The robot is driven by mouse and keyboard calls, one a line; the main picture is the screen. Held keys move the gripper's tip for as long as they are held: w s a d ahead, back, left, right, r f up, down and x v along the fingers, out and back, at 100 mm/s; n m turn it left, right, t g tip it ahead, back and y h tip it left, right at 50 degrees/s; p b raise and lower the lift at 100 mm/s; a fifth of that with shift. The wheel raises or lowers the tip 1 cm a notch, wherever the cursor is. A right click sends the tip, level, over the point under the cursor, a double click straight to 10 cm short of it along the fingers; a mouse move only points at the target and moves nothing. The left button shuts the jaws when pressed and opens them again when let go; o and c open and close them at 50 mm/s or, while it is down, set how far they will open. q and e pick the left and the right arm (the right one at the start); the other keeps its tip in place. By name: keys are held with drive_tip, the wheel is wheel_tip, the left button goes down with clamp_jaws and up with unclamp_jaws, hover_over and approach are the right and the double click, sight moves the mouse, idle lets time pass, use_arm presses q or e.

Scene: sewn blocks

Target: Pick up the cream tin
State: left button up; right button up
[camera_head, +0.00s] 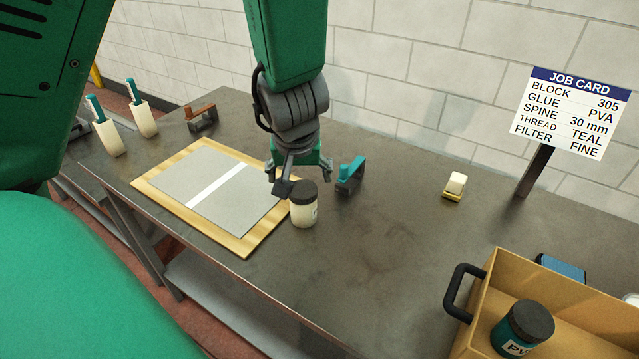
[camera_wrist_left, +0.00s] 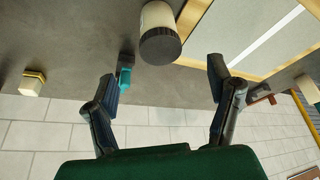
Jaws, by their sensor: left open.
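The cream tin (camera_head: 303,210) with a dark lid stands upright on the dark table, beside the right edge of the wooden board. In the left wrist view the cream tin (camera_wrist_left: 158,32) shows at the top, beyond and between the fingertips. My left gripper (camera_head: 298,172) is above and just behind the tin in the head view, and hides a little of the space behind its lid. In the left wrist view its two fingers (camera_wrist_left: 160,75) are spread apart with nothing between them. I do not see my right gripper.
A teal clamp-like tool (camera_head: 350,175) stands right behind the tin. The board (camera_head: 238,246) carries a grey sheet. A tan crate (camera_head: 478,305) with a teal jar (camera_head: 523,330) is at the front right. A small cream block (camera_head: 456,184) and job card (camera_head: 572,112) are farther right. The middle front table is clear.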

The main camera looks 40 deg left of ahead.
sight(302, 194)
use_arm(q)
drive_tip(key=b+x, duration=0.1)
drive_tip(key=x, duration=0.1)
drive_tip(key=b+x, duration=0.1)
drive_tip(key=x, duration=0.1)
drive_tip(key=d+b+x, duration=0.1)
drive_tip(key=x, duration=0.1)
drive_tip(key=shift+f, duration=0.3)
drive_tip(key=shift+w+a+f, duration=0.15)
drive_tip(key=shift+a+f, duration=0.25)
drive_tip(key=shift+a, duration=0.2)
drive_tip(key=b+x, duration=0.3)
drive_tip(key=x, duration=0.1)
drive_tip(key=shift+a+f, duration=0.1)
drive_tip(key=shift+f, duration=0.15)
drive_tip(key=shift+w+f, duration=0.15)
drive_tip(key=shift+f, duration=0.05)
drive_tip(key=shift+d+r, duration=0.15)
drive_tip(key=shift+d, duration=0.15)
drive_tip(key=shift+a, duration=0.1)
drive_tip(key=c, duration=1)
drive_tip(key=shift+a, duration=0.15)
drive_tip(key=c, duration=0.3)
drive_tip(key=shift+a, duration=0.1)
drive_tip(key=shift+c, duration=0.2)
use_arm(e)
wheel_tip(302, 194, down, 7)
drive_tip(key=shift+d, duration=0.2)
